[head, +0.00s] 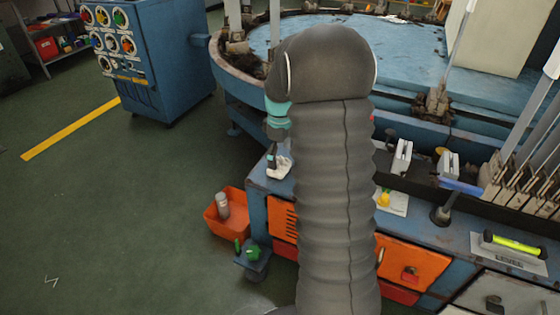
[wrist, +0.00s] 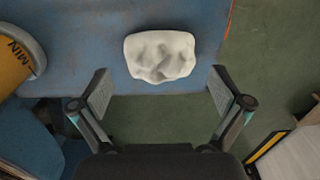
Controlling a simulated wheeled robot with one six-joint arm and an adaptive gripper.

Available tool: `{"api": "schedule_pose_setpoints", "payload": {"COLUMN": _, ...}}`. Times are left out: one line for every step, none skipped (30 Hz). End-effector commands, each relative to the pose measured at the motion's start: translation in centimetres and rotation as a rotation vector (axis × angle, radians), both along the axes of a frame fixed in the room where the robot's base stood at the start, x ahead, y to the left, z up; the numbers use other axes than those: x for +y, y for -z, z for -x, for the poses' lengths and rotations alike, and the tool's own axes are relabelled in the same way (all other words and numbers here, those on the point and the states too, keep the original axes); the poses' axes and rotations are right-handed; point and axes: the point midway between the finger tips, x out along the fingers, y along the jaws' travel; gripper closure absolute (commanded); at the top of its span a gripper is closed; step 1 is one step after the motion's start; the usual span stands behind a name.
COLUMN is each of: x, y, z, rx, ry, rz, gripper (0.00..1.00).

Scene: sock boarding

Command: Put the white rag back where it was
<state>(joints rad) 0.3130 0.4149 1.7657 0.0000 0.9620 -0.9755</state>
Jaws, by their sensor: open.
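The white rag (wrist: 161,57) lies crumpled on the blue bench top (wrist: 90,40), close to its edge, in the wrist view. It also shows in the head view (head: 283,167) at the left end of the bench, just below my gripper. My gripper (wrist: 160,88) is open and empty, with its two fingers spread wide on either side. The rag lies just ahead of the gap between the fingertips and appears free of them. In the head view my gripper (head: 273,157) is small and dark, partly hidden behind my arm.
An orange bin (head: 213,225) holding a grey cylinder stands left of the bench, near a green part (head: 252,253). A yellow round object marked MIN (wrist: 12,65) is left of the rag. A blue cabinet (head: 160,75) stands behind. The green floor at left is open.

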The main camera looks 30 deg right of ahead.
Motion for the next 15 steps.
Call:
{"api": "schedule_pose_setpoints", "payload": {"x": 0.0, "y": -1.0, "z": -0.1, "rx": -0.003, "ry": 0.0, "rz": 0.001, "gripper": 0.0}}
{"api": "schedule_pose_setpoints", "payload": {"x": 0.0, "y": -1.5, "z": -0.1, "rx": -0.003, "ry": 0.0, "rz": 0.0, "gripper": 0.0}}
{"api": "schedule_pose_setpoints", "payload": {"x": 0.0, "y": -2.1, "z": -0.1, "rx": -0.003, "ry": 0.0, "rz": 0.001, "gripper": 0.0}}
{"api": "schedule_pose_setpoints", "payload": {"x": 0.0, "y": -2.6, "z": -0.1, "rx": -0.003, "ry": 0.0, "rz": 0.001, "gripper": 0.0}}
{"api": "schedule_pose_setpoints", "payload": {"x": 0.0, "y": -3.0, "z": -0.1, "rx": -0.003, "ry": 0.0, "rz": 0.0, "gripper": 0.0}}
{"api": "schedule_pose_setpoints", "payload": {"x": 0.0, "y": -3.4, "z": -0.1, "rx": -0.003, "ry": 0.0, "rz": 0.0, "gripper": 0.0}}
{"api": "schedule_pose_setpoints", "payload": {"x": 0.0, "y": -3.7, "z": -0.1, "rx": -0.002, "ry": 0.0, "rz": 0.001, "gripper": 0.0}}
{"api": "schedule_pose_setpoints", "payload": {"x": 0.0, "y": -4.0, "z": -0.1, "rx": -0.001, "ry": 0.0, "rz": 0.0, "gripper": 0.0}}
{"api": "schedule_pose_setpoints", "payload": {"x": 0.0, "y": -4.3, "z": 0.0, "rx": 0.0, "ry": 0.0, "rz": 0.0, "gripper": 0.0}}
{"api": "schedule_pose_setpoints", "payload": {"x": 0.0, "y": -4.5, "z": 0.0, "rx": -0.001, "ry": 0.0, "rz": 0.001, "gripper": 0.0}}
{"api": "schedule_pose_setpoints", "payload": {"x": 0.1, "y": -4.7, "z": 0.0, "rx": -0.002, "ry": 0.001, "rz": 0.001, "gripper": 0.0}}
{"api": "schedule_pose_setpoints", "payload": {"x": 0.2, "y": -5.0, "z": 0.1, "rx": -0.005, "ry": 0.004, "rz": 0.002, "gripper": 0.0}}
{"api": "schedule_pose_setpoints", "payload": {"x": 0.4, "y": -5.3, "z": 0.3, "rx": -0.009, "ry": 0.008, "rz": 0.003, "gripper": 0.0}}
{"api": "schedule_pose_setpoints", "payload": {"x": 0.6, "y": -5.7, "z": 0.5, "rx": -0.013, "ry": 0.013, "rz": 0.004, "gripper": 0.0}}
{"api": "schedule_pose_setpoints", "payload": {"x": 1.1, "y": -6.3, "z": 0.8, "rx": -0.023, "ry": 0.023, "rz": 0.006, "gripper": 0.0}}
